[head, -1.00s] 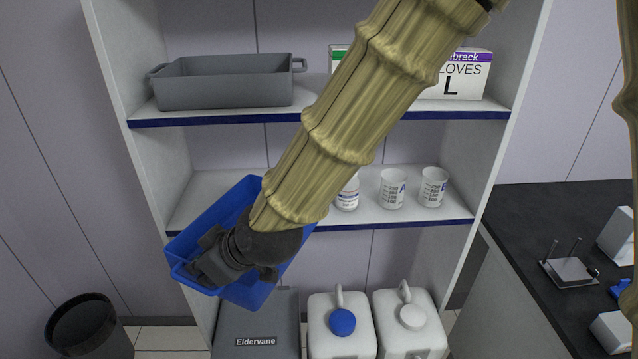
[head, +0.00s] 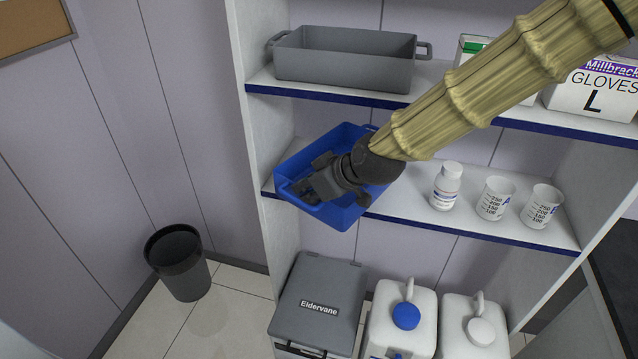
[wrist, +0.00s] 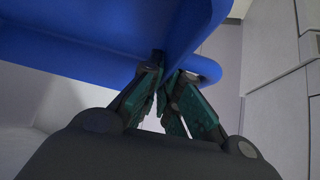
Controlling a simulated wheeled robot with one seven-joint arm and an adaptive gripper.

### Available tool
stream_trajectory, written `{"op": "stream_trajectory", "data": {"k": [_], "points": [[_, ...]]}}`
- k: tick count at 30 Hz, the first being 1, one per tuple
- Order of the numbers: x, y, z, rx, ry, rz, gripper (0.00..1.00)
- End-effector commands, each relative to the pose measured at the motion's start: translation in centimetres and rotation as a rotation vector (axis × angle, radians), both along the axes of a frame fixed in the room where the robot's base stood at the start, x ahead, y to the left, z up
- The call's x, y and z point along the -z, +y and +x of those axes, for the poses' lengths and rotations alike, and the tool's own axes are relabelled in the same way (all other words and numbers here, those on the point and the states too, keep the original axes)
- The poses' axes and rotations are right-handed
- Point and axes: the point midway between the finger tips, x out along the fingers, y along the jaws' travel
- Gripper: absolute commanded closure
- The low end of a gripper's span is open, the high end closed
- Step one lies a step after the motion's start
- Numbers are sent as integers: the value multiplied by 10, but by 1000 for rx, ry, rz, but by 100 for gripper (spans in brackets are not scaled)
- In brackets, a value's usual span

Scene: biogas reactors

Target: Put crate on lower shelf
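The blue crate (head: 347,215) is at the left end of the shelf with the cups (head: 470,224), below the top shelf in view. It is turned at an angle, and its near end sticks out past the shelf's blue front edge. Whether its far end rests on the board is hidden. My gripper (head: 312,190) is at the crate's near end. In the wrist view my gripper's fingers (wrist: 170,85) are closed together on the handle rim of the blue crate (wrist: 100,45).
A white bottle (head: 447,187) and graduated cups (head: 495,199) stand right of the crate. A grey tub (head: 345,62) and glove box (head: 592,92) are on the shelf above. A grey case (head: 318,300) and white canisters (head: 402,322) stand below. A black bin (head: 178,262) is left.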

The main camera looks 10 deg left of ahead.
Motion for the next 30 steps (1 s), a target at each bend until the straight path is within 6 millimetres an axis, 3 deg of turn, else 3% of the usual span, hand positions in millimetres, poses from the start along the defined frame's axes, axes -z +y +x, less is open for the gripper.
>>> {"op": "stream_trajectory", "data": {"k": [13, 18, 30], "points": [[-3, -3, 87, 3, 1, 2, 100], [20, -2, 83, 0, 2, 0, 100], [44, -3, 83, 1, 2, 1, 100]]}}
